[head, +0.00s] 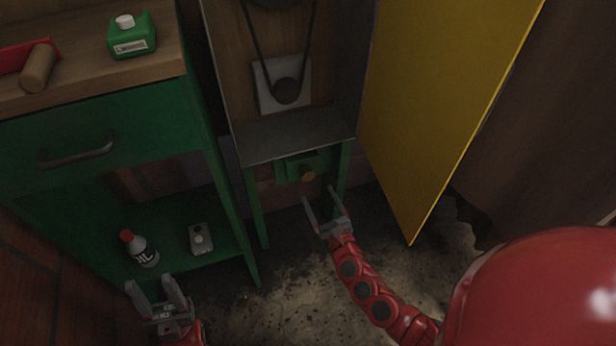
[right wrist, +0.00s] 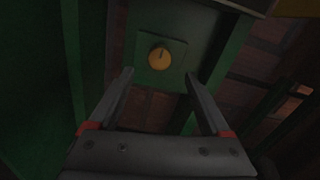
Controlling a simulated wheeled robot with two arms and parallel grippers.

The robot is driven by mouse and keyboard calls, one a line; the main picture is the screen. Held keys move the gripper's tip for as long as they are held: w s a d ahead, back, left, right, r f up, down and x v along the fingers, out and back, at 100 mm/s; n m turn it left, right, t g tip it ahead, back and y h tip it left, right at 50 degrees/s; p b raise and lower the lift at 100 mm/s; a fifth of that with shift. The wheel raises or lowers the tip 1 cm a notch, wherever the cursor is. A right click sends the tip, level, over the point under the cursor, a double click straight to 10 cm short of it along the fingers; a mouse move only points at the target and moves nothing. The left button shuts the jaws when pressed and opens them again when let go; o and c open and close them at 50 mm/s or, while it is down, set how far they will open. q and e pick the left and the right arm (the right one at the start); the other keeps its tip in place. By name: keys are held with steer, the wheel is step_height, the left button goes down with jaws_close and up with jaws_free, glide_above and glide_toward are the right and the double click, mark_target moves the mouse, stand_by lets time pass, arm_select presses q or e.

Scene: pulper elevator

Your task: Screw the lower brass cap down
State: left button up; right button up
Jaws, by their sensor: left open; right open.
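The lower brass cap (head: 307,174) sits on the front of a green box (head: 290,166) under the cabinet. In the right wrist view the cap (right wrist: 159,58) is a round, yellow-brass disc with a short dark mark near its top, on a square green plate (right wrist: 150,77). My right gripper (head: 322,197) is open and empty, just below and in front of the cap. In the right wrist view its fingers (right wrist: 158,72) spread to either side of the cap, apart from it. My left gripper (head: 158,283) is open and empty at the lower left, near the workbench shelf.
The cabinet's green legs (head: 254,205) flank the box. A yellow door (head: 435,110) hangs open at right. The green workbench (head: 100,140) at left carries a green canister (head: 131,36); its lower shelf holds a bottle (head: 140,249) and a small grey item (head: 201,239). The floor in front is clear.

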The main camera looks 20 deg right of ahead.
mark_target(309, 178)
steer(key=w, duration=0.3)
steer(key=w+b, duration=0.1)
steer(key=w, duration=0.5)
steer(key=shift+w+a+b, duration=0.1)
steer(key=shift+a+b, duration=0.15)
steer(key=shift+b, duration=0.15)
steer(key=shift+f, duration=0.1)
jaws_close()
